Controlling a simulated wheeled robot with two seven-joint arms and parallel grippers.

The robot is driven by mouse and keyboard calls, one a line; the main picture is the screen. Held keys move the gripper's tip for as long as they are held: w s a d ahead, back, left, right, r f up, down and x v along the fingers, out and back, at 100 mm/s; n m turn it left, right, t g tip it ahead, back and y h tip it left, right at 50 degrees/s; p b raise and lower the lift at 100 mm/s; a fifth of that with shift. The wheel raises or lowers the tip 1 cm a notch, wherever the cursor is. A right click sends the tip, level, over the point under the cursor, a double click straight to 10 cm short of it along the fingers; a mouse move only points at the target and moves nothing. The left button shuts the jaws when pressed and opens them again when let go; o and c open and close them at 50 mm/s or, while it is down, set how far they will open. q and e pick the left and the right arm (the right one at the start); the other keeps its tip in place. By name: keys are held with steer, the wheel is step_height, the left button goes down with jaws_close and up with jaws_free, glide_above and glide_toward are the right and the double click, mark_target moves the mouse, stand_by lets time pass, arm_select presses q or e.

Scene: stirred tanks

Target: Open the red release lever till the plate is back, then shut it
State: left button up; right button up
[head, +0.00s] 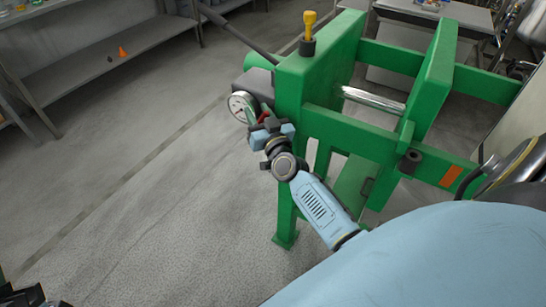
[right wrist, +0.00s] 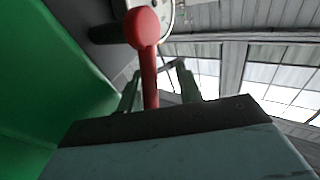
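The red release lever (head: 263,116) shows as a small red patch beside the gauge on the green press frame, mostly hidden by my right gripper (head: 268,128). In the right wrist view, the lever (right wrist: 148,60) has a round red knob and a straight shaft. The shaft stands between the spread fingers of my right gripper (right wrist: 160,88), which look open; contact cannot be told. An upright green plate (head: 436,75) stands apart from the near end plate (head: 292,95), with a bright metal rod (head: 374,100) between them. A dark part at the lower left (head: 32,298) may be my left gripper.
A round white dial gauge (head: 241,107) sits close beside the lever. A yellow-topped knob (head: 309,24) stands on the frame, near a dark bar (head: 238,34). Grey shelves (head: 110,45) stand at the upper left. The floor (head: 150,190) left of the frame is clear.

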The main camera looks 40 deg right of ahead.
steer(key=shift+a+n+g+y+p, duration=0.35)
steer(key=shift+n+g+p, duration=0.4)
steer(key=shift+p, duration=1.65)
steer(key=s+a+p, duration=0.1)
steer(key=s+a, duration=0.2)
steer(key=s, duration=0.9)
steer(key=s+a+f+n+g+y+b, duration=0.45)
steer(key=a+f+y+b, duration=0.2)
steer(key=a+f, duration=0.3)
steer(key=s+a+f+g+h+b, duration=0.1)
steer(key=s+f+g+b, duration=0.5)
steer(key=s+f, duration=0.3)
steer(key=shift+s+a+f+n+g+b, duration=0.2)
steer(key=shift+s+f+n+g+b, duration=0.15)
steer(key=shift+f+b, duration=0.4)
steer(key=shift+r, duration=0.1)
steer(key=shift+c, duration=0.4)
